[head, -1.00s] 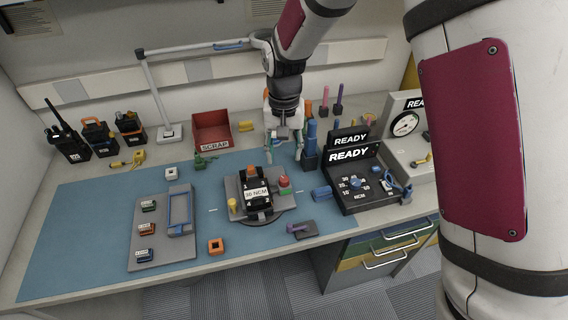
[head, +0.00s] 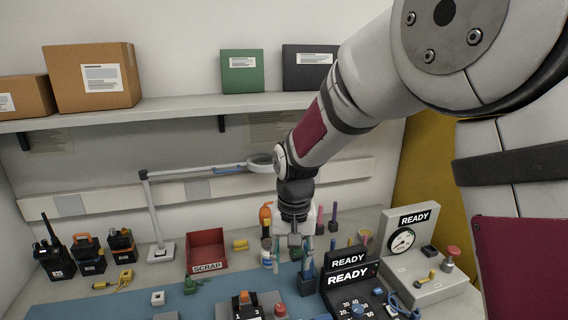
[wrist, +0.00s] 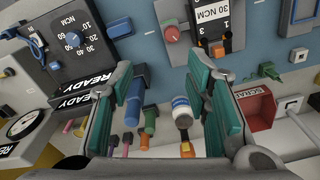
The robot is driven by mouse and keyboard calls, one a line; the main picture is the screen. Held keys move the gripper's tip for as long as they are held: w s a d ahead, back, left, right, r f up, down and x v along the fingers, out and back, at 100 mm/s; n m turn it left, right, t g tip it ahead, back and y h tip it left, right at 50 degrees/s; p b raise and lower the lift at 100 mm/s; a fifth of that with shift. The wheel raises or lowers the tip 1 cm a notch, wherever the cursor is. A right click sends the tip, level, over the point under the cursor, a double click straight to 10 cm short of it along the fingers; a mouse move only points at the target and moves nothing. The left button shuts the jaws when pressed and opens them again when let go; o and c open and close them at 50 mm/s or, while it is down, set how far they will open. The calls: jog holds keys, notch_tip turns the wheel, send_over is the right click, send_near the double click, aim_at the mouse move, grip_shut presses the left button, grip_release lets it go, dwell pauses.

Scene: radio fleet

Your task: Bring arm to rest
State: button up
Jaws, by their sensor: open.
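My gripper (head: 292,252) hangs above the back part of the bench, fingers pointing down. In the wrist view its teal-padded fingers (wrist: 172,112) stand wide apart with nothing held between them. My arm reaches over from the upper right of the head view. Below the fingers, in the wrist view, are a white bottle with a blue band (wrist: 181,110) and a blue-handled tool (wrist: 149,122), both apart from the pads.
A red SCRAP bin (head: 206,251), lamp (head: 160,250) and several radios (head: 88,255) stand to the left. A shelf with boxes (head: 92,77) runs above.

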jog(key=s+d+r+t, duration=0.2)
jog(key=s+d+r, duration=0.9)
jog(key=r, duration=0.3)
jog(key=s+d+r+t, duration=0.1)
jog(key=s+d, duration=0.2)
jog(key=s, duration=0.3)
jog(key=s+d+t, duration=0.1)
jog(key=s+d, duration=0.2)
jog(key=s, duration=0.4)
jog(key=shift+d+r+t, duration=0.3)
jog(key=shift+r, duration=0.1)
jog(key=shift+w, duration=0.1)
